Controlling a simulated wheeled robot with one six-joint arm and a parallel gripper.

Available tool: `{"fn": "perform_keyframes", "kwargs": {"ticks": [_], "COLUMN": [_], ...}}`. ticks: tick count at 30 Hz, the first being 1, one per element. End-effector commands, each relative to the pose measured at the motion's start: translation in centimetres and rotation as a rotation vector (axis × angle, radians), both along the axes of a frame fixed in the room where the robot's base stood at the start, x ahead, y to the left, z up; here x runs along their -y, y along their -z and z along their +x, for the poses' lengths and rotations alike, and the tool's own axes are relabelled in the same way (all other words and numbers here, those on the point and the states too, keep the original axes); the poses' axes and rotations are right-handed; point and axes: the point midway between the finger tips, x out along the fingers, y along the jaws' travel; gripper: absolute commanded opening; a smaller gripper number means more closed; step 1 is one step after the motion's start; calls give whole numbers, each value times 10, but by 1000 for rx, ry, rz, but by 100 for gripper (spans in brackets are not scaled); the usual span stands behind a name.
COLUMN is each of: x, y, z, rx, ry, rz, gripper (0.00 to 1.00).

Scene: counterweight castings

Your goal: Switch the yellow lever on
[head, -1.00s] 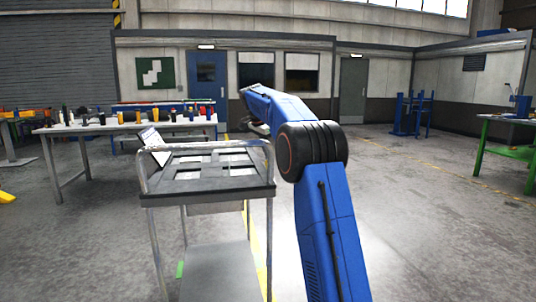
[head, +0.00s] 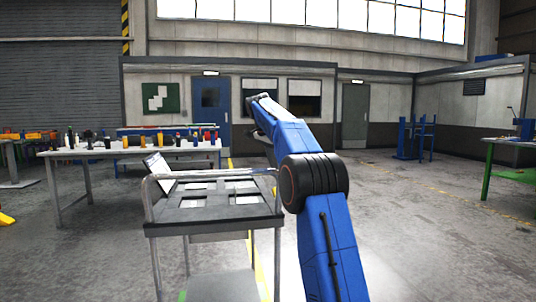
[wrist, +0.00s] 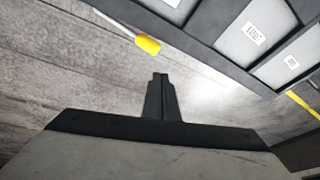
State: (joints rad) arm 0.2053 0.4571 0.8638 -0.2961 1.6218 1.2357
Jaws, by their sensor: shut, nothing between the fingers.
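A yellow grip on the end of a thin pale rod, which looks like the yellow lever (wrist: 148,45), shows in the wrist view above and slightly left of my fingertips. My gripper (wrist: 160,77) is shut and empty, its dark fingers together at the middle of the wrist view. A gap shows in the picture between the fingertips and the yellow grip, so they look apart. I cannot make out the lever in the head view. The fingers are not clear there either, as my blue arm reaches forward and away.
A trolley (head: 262,220) with a dark top, pale panels and metal rails stands left of my arm. Labelled pale panels (wrist: 254,33) show at the wrist view's upper right. A table with bottles (head: 70,155) stands behind left. The floor to the right is open.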

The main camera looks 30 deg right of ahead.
Motion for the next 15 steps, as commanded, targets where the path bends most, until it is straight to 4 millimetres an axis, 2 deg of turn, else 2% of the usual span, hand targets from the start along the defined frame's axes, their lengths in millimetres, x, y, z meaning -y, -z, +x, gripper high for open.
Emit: {"fn": "perform_keyframes", "kwargs": {"ticks": [15], "x": [-4], "y": [-35], "z": [29], "rx": [3], "ry": [0], "rz": [-2], "gripper": [0]}}
